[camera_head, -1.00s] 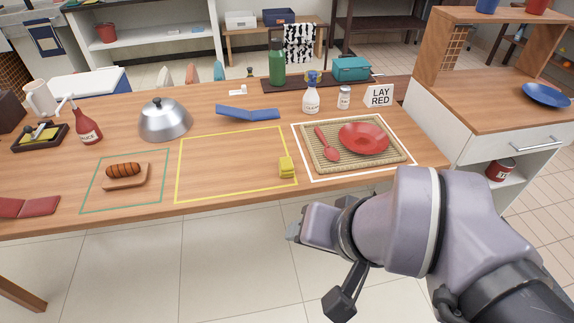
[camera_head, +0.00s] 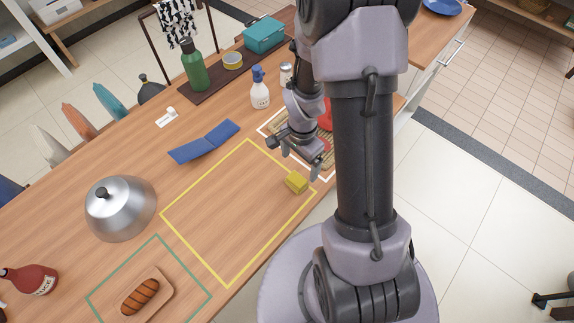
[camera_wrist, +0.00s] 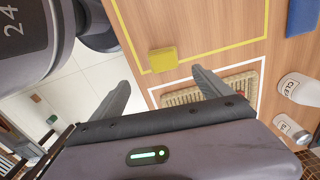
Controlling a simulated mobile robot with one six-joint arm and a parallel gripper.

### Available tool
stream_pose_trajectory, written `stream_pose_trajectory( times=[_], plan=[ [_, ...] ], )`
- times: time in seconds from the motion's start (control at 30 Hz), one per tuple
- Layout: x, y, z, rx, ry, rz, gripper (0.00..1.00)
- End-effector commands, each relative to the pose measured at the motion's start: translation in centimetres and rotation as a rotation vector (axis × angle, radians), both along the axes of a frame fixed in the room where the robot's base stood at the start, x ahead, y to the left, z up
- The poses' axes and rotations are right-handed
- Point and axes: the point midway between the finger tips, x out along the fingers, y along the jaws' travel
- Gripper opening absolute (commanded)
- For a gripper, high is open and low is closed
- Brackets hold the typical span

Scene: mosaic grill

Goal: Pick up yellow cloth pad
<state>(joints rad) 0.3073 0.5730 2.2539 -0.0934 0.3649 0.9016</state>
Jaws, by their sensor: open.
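The yellow cloth pad (camera_head: 296,182) is a small folded block lying on the wooden table. It sits at the near right edge of the yellow outline (camera_head: 195,251). In the wrist view the pad (camera_wrist: 163,60) shows ahead of the gap between my two spread fingers (camera_wrist: 160,80). My gripper is open and empty, and appears apart from the pad.
A white bottle (camera_head: 260,92) and a blue folded item (camera_head: 204,142) stand farther back. The yellow outline's middle is clear.

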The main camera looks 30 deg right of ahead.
Motion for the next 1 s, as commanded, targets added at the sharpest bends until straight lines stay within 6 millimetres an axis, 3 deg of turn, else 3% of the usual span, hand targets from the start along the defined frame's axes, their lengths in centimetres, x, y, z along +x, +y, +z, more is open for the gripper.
stream_pose_trajectory(
  times=[0.03,0.2,0.43,0.63,0.83,1.0],
  plan=[
    [-0.1,0.1,-2.1,0.001,0.004,0.000,0.89],
    [0.0,0.1,-6.0,0.001,0.001,0.001,0.89],
    [0.3,0.1,-8.2,0.001,0.000,0.002,0.89],
    [0.7,0.1,-12.1,0.001,0.001,0.001,0.89],
    [0.8,0.0,-12.1,0.000,-0.001,0.001,0.89],
    [0.8,0.0,-12.0,0.000,-0.001,0.001,0.58]
  ],
)
